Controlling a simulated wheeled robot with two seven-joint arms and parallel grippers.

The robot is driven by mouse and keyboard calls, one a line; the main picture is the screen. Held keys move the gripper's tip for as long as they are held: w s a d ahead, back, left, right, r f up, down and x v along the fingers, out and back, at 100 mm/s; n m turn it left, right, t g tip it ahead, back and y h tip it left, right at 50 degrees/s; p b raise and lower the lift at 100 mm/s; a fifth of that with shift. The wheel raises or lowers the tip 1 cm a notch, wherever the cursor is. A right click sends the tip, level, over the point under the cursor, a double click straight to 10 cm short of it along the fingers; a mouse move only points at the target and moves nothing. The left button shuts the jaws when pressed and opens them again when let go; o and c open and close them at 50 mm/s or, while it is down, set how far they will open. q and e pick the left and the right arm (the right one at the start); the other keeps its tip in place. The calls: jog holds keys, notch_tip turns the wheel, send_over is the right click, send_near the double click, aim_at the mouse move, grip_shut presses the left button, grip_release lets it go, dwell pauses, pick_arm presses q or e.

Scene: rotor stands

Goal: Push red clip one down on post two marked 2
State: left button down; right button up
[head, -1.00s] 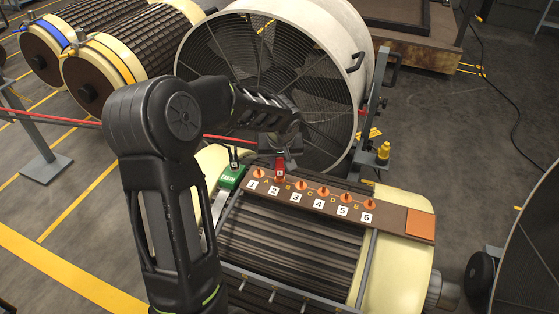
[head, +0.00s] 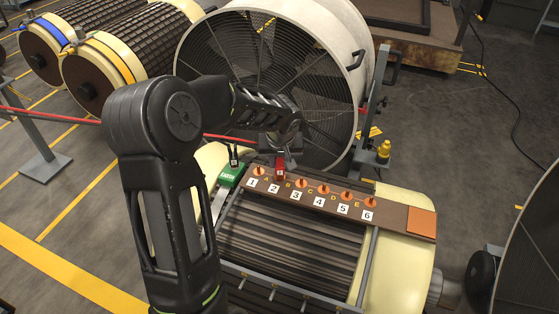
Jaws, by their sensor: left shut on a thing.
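The red clip (head: 280,170) is upright at post two, just behind the white label marked 2 (head: 273,186), on the brown board (head: 390,212). The post itself is hidden by the clip. My left gripper (head: 279,156) is directly above the clip and shut on its top. Its fingertips are small and dark here. I cannot tell how far down the clip sits on the post. My right gripper is not in view.
Orange posts, such as the one at label 1 (head: 260,171) and the one at label 3 (head: 302,183), stand along the board. A green EARTH block (head: 231,174) is at its left end. A large fan (head: 290,60) stands behind. An orange square (head: 421,221) marks the right end.

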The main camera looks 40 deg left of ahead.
pick_arm(q)
jog(key=shift+f+b, duration=0.25)
jog(key=shift+b, duration=0.05)
jog(key=c, duration=1.1)
grip_release()
jog(key=shift+r, duration=0.1)
jog(key=v, duration=0.7)
jog(key=shift+d+r, duration=0.15)
jog(key=shift+r, duration=0.1)
jog(key=shift+s, duration=0.15)
